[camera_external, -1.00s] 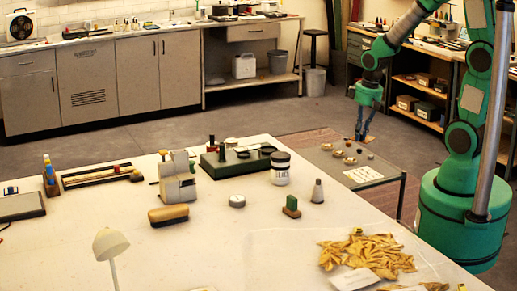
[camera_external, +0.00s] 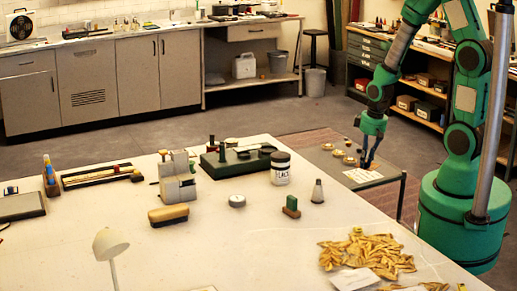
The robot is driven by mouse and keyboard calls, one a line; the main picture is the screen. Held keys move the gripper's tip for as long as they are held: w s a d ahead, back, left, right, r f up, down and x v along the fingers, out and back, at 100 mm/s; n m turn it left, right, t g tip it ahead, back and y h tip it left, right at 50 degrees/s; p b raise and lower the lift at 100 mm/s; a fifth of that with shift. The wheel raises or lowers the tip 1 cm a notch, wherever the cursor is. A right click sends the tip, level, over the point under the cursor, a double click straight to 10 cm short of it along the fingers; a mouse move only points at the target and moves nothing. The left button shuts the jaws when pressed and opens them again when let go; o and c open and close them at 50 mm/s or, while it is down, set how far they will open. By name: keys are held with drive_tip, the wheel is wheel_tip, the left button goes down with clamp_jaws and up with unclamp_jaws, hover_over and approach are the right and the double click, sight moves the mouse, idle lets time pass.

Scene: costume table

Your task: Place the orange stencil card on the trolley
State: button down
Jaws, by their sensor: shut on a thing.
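My gripper (camera_external: 369,165) is low over the right end of the trolley (camera_external: 389,171), with its fingers pointing down. It is shut on the orange stencil card (camera_external: 374,166), of which only a small orange patch shows at the fingertips. The card is close above the trolley top, near a white card with dark marks (camera_external: 360,176). I cannot tell whether the orange card touches the top or the white card.
Several small rounded items (camera_external: 340,153) lie on the trolley left of my gripper. The large white table (camera_external: 250,225) stands in front, with a black-lidded jar (camera_external: 280,168) and a pile of yellow-tan pieces (camera_external: 370,254). Shelves (camera_external: 420,95) stand behind.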

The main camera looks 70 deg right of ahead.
sight(365, 168)
drive_tip(key=shift+f, duration=2.2)
drive_tip(key=w+d, duration=0.2)
drive_tip(key=w, duration=0.2)
drive_tip(key=w+d+f+b, duration=0.1)
drive_tip(key=w+d, duration=0.1)
drive_tip(key=w, duration=0.3)
drive_tip(key=w+d, duration=0.2)
drive_tip(key=w, duration=0.3)
drive_tip(key=shift+w+d+f+b, duration=0.25)
drive_tip(key=shift+d+b, duration=0.1)
drive_tip(key=shift+b, duration=0.05)
drive_tip(key=shift+f, duration=0.1)
drive_tip(key=shift+f+b, duration=0.5)
drive_tip(key=shift+f, duration=1.15)
drive_tip(key=shift+f, duration=0.1)
drive_tip(key=c, duration=1.8)
unclamp_jaws()
drive_tip(key=shift+o, duration=0.2)
